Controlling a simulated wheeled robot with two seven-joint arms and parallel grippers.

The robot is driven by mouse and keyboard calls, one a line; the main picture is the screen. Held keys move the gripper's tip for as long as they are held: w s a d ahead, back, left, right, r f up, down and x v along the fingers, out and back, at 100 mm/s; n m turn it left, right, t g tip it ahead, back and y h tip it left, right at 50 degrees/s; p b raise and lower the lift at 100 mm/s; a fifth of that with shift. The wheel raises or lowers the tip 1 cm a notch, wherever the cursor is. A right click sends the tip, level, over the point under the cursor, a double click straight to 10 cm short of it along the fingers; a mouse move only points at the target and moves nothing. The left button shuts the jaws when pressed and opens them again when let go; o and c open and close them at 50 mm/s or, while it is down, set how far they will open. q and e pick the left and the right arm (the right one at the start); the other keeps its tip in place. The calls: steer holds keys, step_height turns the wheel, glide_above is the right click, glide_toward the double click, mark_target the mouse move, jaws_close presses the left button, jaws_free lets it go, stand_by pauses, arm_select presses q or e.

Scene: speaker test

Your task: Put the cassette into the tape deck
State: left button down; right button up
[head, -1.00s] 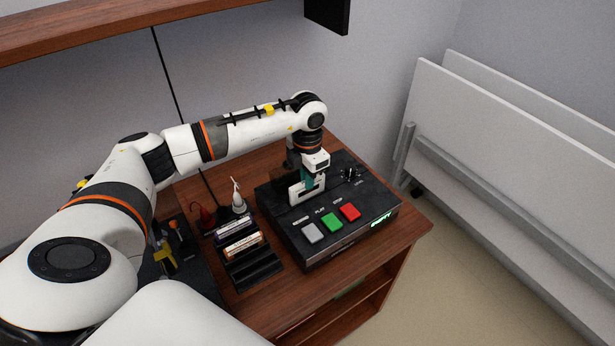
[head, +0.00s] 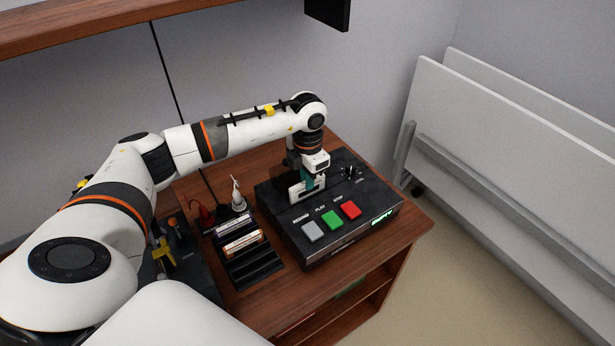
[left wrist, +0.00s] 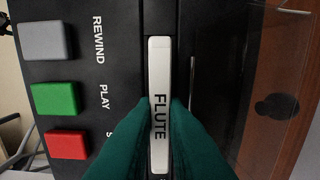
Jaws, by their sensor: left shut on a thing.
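The black tape deck (head: 345,230) stands on the wooden cabinet, with grey, green and red buttons on top and a green lit display (head: 382,218) that seems to read EMPTY. My left gripper (head: 307,186) is over the deck's top, behind the buttons. In the left wrist view its green fingers (left wrist: 160,120) are shut on a white-edged cassette labelled FLUTE (left wrist: 159,75). The cassette is lined up lengthwise with a dark band on the deck; how deep it sits in the slot I cannot tell. My right gripper is not in view.
A black rack (head: 250,262) with several cassettes stands left of the deck. Red and white cable plugs (head: 238,200) are behind it. A wooden shelf (head: 120,25) hangs above. White panels (head: 510,160) lean at the right.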

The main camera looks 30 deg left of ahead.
arm_select(q)
steer(key=shift+f+b, duration=0.55)
steer(key=shift+f, duration=0.3)
stand_by(0.3)
steer(key=c, duration=1.4)
jaws_free()
steer(key=shift+o, duration=0.6)
steer(key=shift+o, duration=1.4)
steer(key=shift+r, duration=0.1)
steer(key=shift+a+r+p, duration=0.1)
steer(key=shift+r+p, duration=1.4)
steer(key=shift+r, duration=1)
